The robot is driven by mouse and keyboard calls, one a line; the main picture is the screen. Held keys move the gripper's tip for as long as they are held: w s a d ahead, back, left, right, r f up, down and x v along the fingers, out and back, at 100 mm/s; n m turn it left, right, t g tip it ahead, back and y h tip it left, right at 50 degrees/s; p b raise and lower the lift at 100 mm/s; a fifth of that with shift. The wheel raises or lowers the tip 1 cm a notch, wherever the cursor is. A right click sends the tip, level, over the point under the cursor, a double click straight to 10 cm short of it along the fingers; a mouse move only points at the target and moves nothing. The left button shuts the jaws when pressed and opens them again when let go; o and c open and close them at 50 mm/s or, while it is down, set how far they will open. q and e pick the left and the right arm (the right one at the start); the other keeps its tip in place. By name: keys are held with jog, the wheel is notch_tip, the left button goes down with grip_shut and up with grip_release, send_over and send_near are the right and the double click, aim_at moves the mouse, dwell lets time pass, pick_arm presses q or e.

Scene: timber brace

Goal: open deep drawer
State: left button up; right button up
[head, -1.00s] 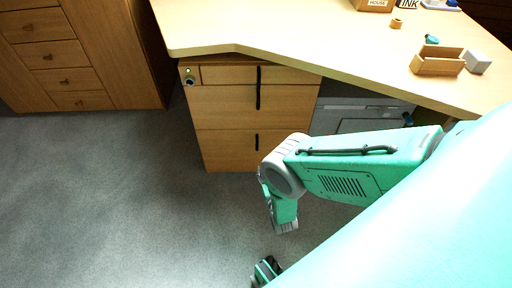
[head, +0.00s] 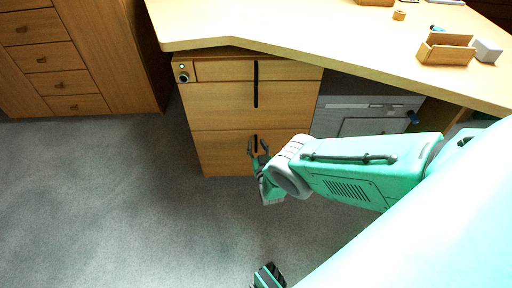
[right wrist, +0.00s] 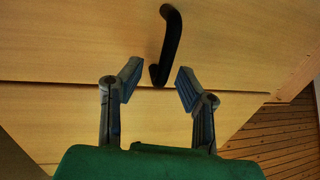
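The wooden drawer unit (head: 221,106) stands under the desk. Its lower, deep drawer (head: 222,150) looks shut, with a dark vertical handle (head: 256,141). My right gripper (head: 258,149) is open in front of that handle. In the right wrist view the black handle (right wrist: 171,43) lies just beyond the gap between the two spread fingertips (right wrist: 159,77); I see no grip on it. A dark and green tip, probably my left gripper (head: 268,276), shows at the bottom edge; most of it is cut off.
The desk top (head: 300,28) overhangs the drawers. A round lock (head: 184,77) sits at the unit's upper left. A grey box-like unit (head: 365,112) stands right of the drawers. A wooden cabinet (head: 70,60) is at the left. The grey carpet (head: 110,200) in front is clear.

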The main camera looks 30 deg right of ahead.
jog(key=shift+w+d, duration=0.15)
jog(key=shift+w, duration=0.25)
jog(key=shift+r, duration=0.1)
jog(key=shift+c, duration=0.8)
grip_shut()
jog(key=shift+s+a, duration=0.15)
jog(key=shift+a, duration=0.05)
